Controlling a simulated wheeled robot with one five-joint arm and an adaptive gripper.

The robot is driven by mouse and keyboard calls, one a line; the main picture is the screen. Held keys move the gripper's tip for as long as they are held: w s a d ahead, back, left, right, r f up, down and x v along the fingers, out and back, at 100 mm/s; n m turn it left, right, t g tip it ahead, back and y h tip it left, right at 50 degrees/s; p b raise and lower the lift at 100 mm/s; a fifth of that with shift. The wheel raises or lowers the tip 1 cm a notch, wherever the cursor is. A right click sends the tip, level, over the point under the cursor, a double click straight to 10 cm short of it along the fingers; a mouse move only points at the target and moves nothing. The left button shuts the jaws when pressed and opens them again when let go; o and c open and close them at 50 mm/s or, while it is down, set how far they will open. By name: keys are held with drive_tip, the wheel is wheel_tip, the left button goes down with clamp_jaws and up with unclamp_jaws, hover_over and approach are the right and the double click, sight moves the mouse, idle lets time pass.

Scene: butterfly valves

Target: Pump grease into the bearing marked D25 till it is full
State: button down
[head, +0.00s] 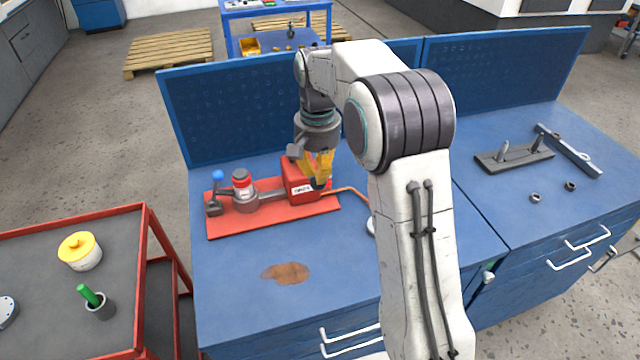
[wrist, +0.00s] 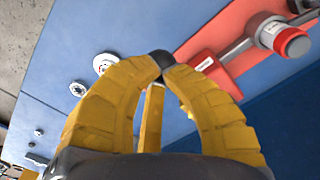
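A red block (head: 301,180) with a small white label stands on an orange-red plate (head: 225,222) on the blue bench. It also shows in the wrist view (wrist: 205,65). The label is too small to read surely. A grey cylinder with a red band (head: 243,190) stands to its left, joined by a grey bar. A lever with a blue knob (head: 217,175) is at the plate's left end. My gripper (head: 319,184) is at the block's right side in the picture; I cannot tell if it touches. Its yellow fingers (wrist: 163,62) meet at a dark tip. I cannot read a D25 mark.
An orange hose (head: 350,191) runs right from the block. Pale round discs (wrist: 105,63) lie on the bench, mostly hidden by my arm in the head view. A brown stain (head: 286,273) marks the bench front. A red cart (head: 140,262) stands at left; a dark fixture (head: 515,157) is at right.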

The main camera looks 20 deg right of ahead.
drive_tip(key=shift+s+f+b, duration=0.5)
drive_tip(key=shift+f+b, duration=2.2)
drive_tip(key=shift+f, duration=0.7)
drive_tip(key=r+p, duration=0.3)
drive_tip(key=w+r+p, duration=0.1)
drive_tip(key=r+p, duration=0.2)
drive_tip(key=p, duration=0.1)
drive_tip(key=r+p, duration=0.3)
drive_tip(key=shift+w+r, duration=0.3)
drive_tip(key=shift+w, duration=0.1)
drive_tip(key=shift+r, duration=0.1)
wheel_tip(320, 180, up, 2)
drive_tip(key=shift+r+p, duration=0.15)
drive_tip(key=shift+p, duration=0.9)
drive_tip(key=shift+r, duration=1.75)
drive_tip(key=shift+s+b, duration=0.1)
drive_tip(key=shift+b, duration=0.2)
